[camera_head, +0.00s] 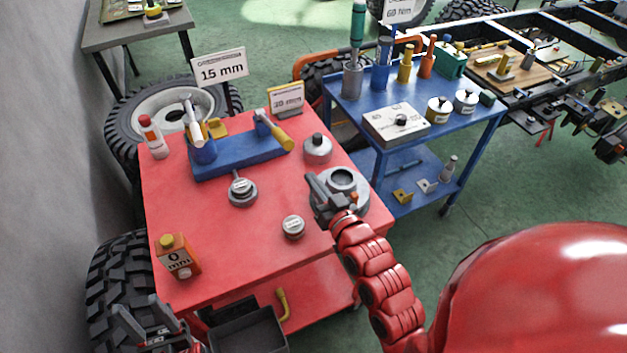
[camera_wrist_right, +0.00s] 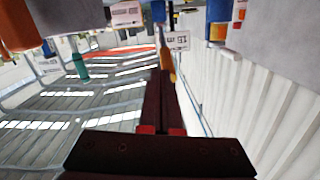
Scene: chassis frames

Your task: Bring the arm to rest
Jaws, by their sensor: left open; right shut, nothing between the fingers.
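My right gripper (camera_head: 320,190) is over the right side of the red table (camera_head: 240,265), beside a grey round part with a hole (camera_head: 347,180) and overlapping it in the head view. I cannot tell whether they touch. In the right wrist view its two dark fingers (camera_wrist_right: 166,85) are together with nothing between them. My right arm reaches up from the bottom of the head view. My left gripper (camera_head: 143,312) is at the bottom left, in front of the red table's near edge, open and empty. The left arm is mostly out of view.
The red table holds an orange carton (camera_head: 178,257), a blue tool holder (camera_head: 238,155), a white bottle with a red cap (camera_head: 152,137) and several metal parts. A blue cart (camera_head: 350,108) stands to the right. A dark bin (camera_head: 247,335) sits below the table top near the left gripper.

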